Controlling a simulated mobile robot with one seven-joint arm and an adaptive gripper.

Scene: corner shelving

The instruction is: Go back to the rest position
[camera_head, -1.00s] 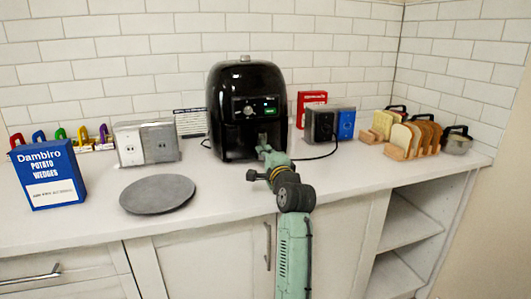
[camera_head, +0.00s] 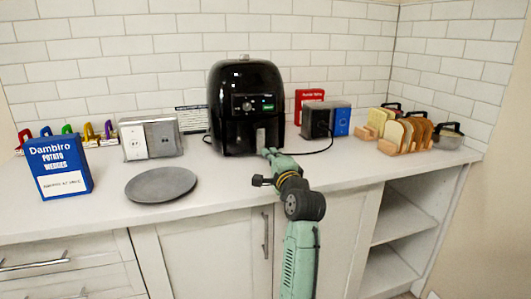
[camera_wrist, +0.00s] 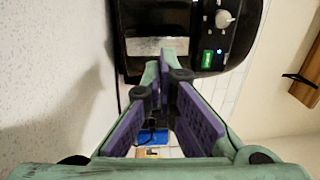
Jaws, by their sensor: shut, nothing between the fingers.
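My gripper (camera_head: 266,153) is low in front of the black air fryer (camera_head: 246,85), just above the white counter. In the wrist view my gripper (camera_wrist: 160,72) shows purple-padded fingers converging at their tips, shut and empty. The air fryer (camera_wrist: 235,45) fills the top of that view, with its silver handle (camera_wrist: 158,46) close beyond the fingertips. I cannot tell whether the tips touch it. The fryer stands upright, its small green display lit. My arm reaches up from the lower edge of the head view.
Bread in wooden racks (camera_head: 402,132) is at the right. The front counter is mostly clear.

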